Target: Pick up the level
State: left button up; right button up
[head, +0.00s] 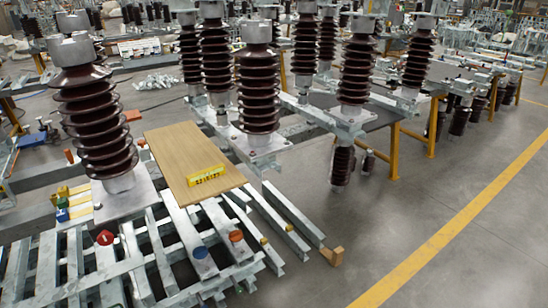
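A small yellow level (207,175) lies on a light wooden board (183,141), near the board's front right corner. Dark markings show along the level's front side, but they are too small to read. Nothing covers the level. Neither of my grippers is in the head view.
A tall brown ribbed insulator (95,120) stands left of the board, and another (258,90) stands behind it to the right. Galvanized steel beams (165,255) lie crisscrossed in front. Grey floor (400,215) with a yellow line (440,240) is open at the right.

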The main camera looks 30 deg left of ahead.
aim_at(194, 179)
jog(key=i+l+u, duration=0.2)
jog(key=i, duration=0.25)
jog(key=i+u, duration=0.2)
jog(key=i, duration=0.25)
jog(key=i+l+u, duration=0.2)
jog(key=i, duration=0.25)
